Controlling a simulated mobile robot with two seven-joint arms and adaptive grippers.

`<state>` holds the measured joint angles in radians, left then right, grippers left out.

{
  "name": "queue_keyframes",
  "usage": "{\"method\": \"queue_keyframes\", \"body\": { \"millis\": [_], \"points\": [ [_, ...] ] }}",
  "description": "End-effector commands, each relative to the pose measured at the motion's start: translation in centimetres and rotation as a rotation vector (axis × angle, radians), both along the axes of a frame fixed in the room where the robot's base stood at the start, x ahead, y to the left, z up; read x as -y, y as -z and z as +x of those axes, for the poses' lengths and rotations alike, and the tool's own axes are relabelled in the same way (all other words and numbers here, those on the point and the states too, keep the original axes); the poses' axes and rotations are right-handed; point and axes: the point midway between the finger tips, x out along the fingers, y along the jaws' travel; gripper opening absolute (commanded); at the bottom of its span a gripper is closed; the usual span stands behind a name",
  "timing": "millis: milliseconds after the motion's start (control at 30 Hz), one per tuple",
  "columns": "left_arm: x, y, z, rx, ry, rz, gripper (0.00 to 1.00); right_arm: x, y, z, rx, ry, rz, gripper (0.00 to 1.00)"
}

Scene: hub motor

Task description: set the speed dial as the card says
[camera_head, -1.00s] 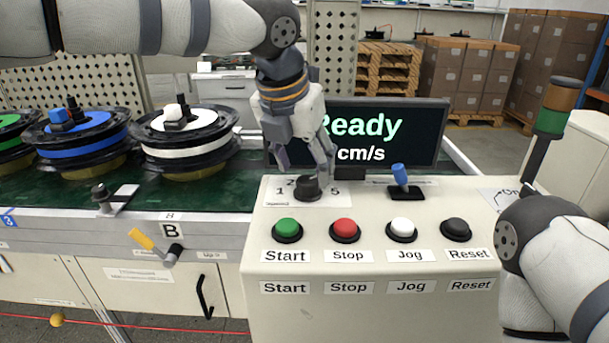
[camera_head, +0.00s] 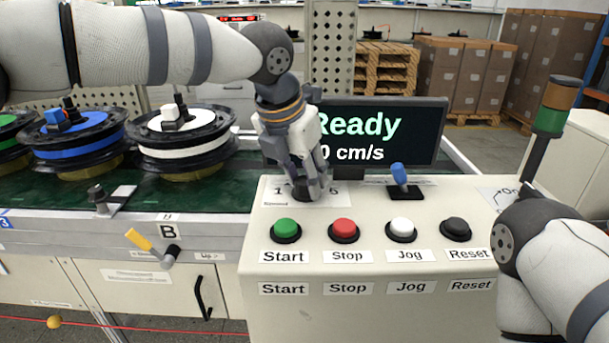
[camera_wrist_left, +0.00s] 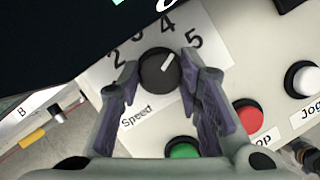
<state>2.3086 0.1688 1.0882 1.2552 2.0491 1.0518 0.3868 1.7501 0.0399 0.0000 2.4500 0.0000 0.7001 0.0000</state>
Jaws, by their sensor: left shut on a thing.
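The speed dial (camera_wrist_left: 158,74) is a round black knob on a white scale plate marked "Speed", with numbers up to 5. In the left wrist view its white pointer mark points between 4 and 5. My left gripper (camera_head: 308,190) reaches down from above onto the dial, with one finger on each side, shut on it. In the head view the gripper hides most of the dial and the middle numbers. A white card (camera_head: 503,196) lies at the console's right end, partly behind my right arm; its writing is not readable. My right gripper is not in view.
The console (camera_head: 370,265) has green (camera_head: 286,230), red (camera_head: 344,230), white (camera_head: 401,229) and black (camera_head: 456,229) buttons, and a blue-tipped lever (camera_head: 399,175). The display (camera_head: 385,130) reads "Ready" and 0 cm/s. Spools (camera_head: 185,140) stand on the green conveyor to the left.

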Motion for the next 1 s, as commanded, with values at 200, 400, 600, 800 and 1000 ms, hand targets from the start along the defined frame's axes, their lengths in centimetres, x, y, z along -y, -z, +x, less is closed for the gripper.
{"method": "queue_keyframes", "body": {
  "millis": [200,400,600,800,1000],
  "points": [
    [-0.1,0.3,0.2,-0.006,0.225,-0.004,0.05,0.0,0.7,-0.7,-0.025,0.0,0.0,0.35],
    [-0.1,0.1,0.1,-0.001,0.258,-0.001,0.05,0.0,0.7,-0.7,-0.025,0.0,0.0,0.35],
    [-0.1,0.1,0.1,0.0,0.256,0.0,0.48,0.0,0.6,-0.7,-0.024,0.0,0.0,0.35],
    [-0.1,0.1,0.1,0.0,0.256,0.0,0.53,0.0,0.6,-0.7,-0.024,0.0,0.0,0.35],
    [-0.4,-0.9,-0.1,0.002,0.254,0.0,0.53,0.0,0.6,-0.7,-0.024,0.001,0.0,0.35]
  ]
}}
